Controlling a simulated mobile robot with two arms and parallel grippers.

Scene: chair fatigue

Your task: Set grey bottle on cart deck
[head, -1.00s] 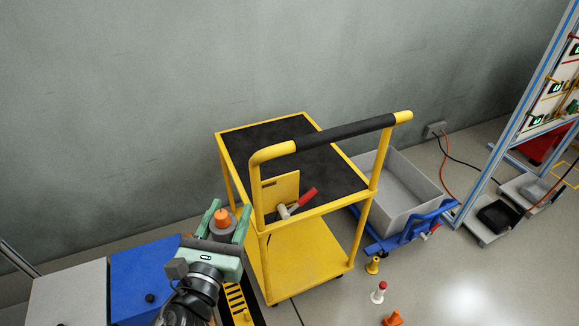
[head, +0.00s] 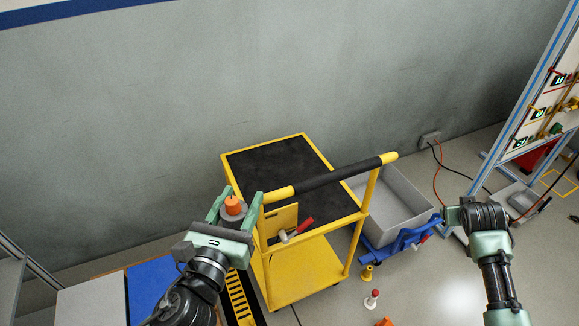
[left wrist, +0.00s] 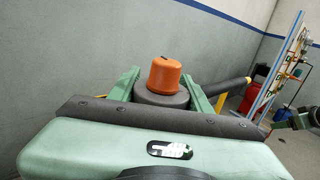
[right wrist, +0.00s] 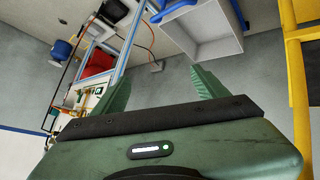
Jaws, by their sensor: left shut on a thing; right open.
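The grey bottle (head: 233,211) with an orange cap is between the fingers of my left gripper (head: 234,207), which is shut on it. In the left wrist view the bottle (left wrist: 162,97) stands about upright, its lower part hidden by the gripper. The yellow cart has a black upper deck (head: 280,165), bare over most of its surface. The left gripper and bottle are at the deck's near left side in the head view; their height above it is hard to tell. My right gripper (right wrist: 161,92) is open and empty, right of the cart in the head view (head: 452,217).
The cart's handle (head: 330,179) crosses above the deck's near part. A red-handled tool (head: 297,230) is by a yellow plate on the cart. A grey bin (head: 397,205) on a blue dolly stands to the right.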

